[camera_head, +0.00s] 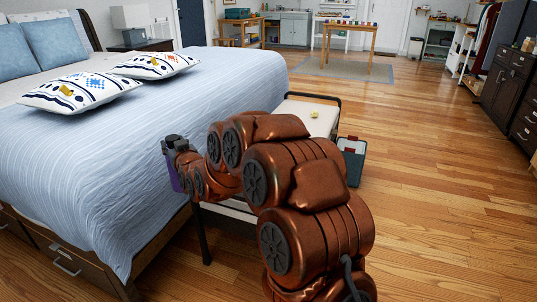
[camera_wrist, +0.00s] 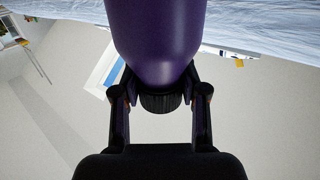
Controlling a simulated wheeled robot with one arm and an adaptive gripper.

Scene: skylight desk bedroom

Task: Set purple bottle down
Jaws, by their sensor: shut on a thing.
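The purple bottle (camera_wrist: 155,40) with a black ribbed cap fills the top middle of the wrist view. My gripper (camera_wrist: 160,84) is shut on it, with one finger on each side near the cap. In the head view my gripper (camera_head: 174,147) is beside the foot of the bed, and a strip of the purple bottle (camera_head: 174,179) shows below it. Most of the bottle is hidden there. A bench (camera_head: 306,111) with a pale top and black frame stands at the bed's foot, partly hidden by my arm.
The bed (camera_head: 110,150) with a blue cover is to the left. A dark green box (camera_head: 352,158) stands on the floor right of the bench. Open wooden floor (camera_head: 440,190) lies to the right.

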